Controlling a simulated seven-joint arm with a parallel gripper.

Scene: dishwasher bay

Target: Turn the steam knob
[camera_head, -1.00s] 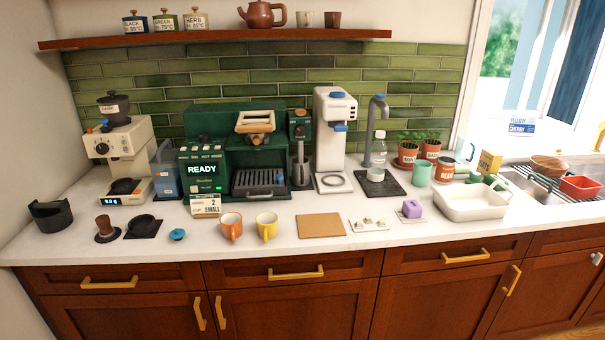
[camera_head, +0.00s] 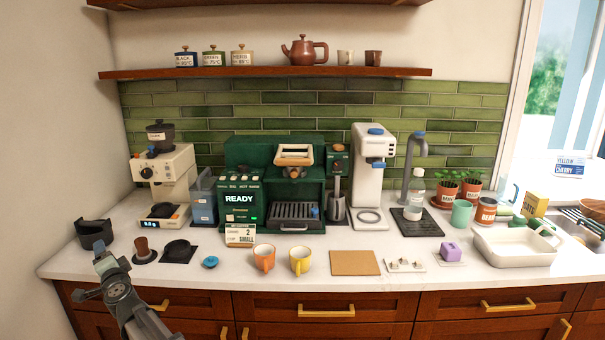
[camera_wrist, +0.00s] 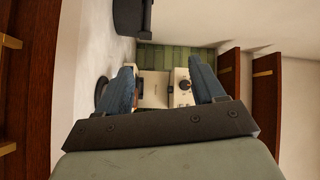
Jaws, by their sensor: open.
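The green espresso machine (camera_head: 270,175) stands at the back middle of the counter with a lit READY panel (camera_head: 239,200). My gripper (camera_head: 101,255) is at the lower left in the head view, in front of the counter, far from that column. In the wrist view, the two blue fingers (camera_wrist: 163,82) are apart and empty, and a cream appliance with a dark knob (camera_wrist: 185,85) shows beyond them.
A cream grinder (camera_head: 165,180) stands at the back left. A black bin (camera_head: 95,234), a tamper (camera_head: 144,250), an orange mug (camera_head: 264,257) and a yellow mug (camera_head: 300,260) stand along the front. A white dispenser (camera_head: 370,165) stands close right of the green machine.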

